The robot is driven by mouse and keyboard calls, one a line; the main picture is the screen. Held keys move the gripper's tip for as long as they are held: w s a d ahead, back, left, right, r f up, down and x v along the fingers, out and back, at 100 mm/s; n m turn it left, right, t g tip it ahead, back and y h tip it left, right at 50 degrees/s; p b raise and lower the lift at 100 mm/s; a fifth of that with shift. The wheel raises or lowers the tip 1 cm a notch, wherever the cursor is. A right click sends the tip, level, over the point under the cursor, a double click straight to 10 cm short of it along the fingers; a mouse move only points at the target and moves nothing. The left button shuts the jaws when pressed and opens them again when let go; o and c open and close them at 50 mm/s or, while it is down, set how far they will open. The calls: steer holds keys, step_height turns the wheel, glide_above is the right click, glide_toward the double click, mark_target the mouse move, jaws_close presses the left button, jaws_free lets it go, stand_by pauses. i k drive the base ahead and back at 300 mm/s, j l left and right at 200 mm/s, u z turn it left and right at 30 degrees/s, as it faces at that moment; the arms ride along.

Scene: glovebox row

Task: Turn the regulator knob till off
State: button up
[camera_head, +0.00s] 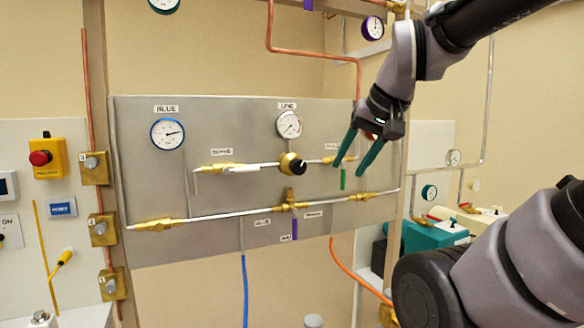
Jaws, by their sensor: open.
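The regulator (287,160) is a round brass body in the middle of the grey metal panel. Its black knob (298,166) faces out toward the lower right. A white gauge (289,124) sits just above it, under a label that seems to read "LINE". My gripper (349,168) is to the right of the knob, apart from it. Its two teal fingers are spread and point down and left, with nothing between them. The knob's markings are too small to read.
The grey panel (210,240) carries brass valves, thin pipes and a blue-rimmed gauge (168,134). A lower brass valve (290,199) sits below the regulator. A red emergency button (40,158) is at the left. Blue and orange hoses hang below the panel. Teal equipment (435,234) stands at the right.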

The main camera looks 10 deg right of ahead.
mark_target(297, 167)
steer(key=k+z, duration=0.1)
steer(key=k, duration=0.55)
steer(key=z, duration=0.4)
steer(key=j+z, duration=0.15)
steer(key=z, duration=0.2)
steer(key=i+z, duration=0.1)
steer(key=z, duration=0.3)
steer(key=j+z, duration=0.15)
steer(key=z, duration=0.25)
steer(key=j, duration=0.75)
steer(key=z, duration=0.05)
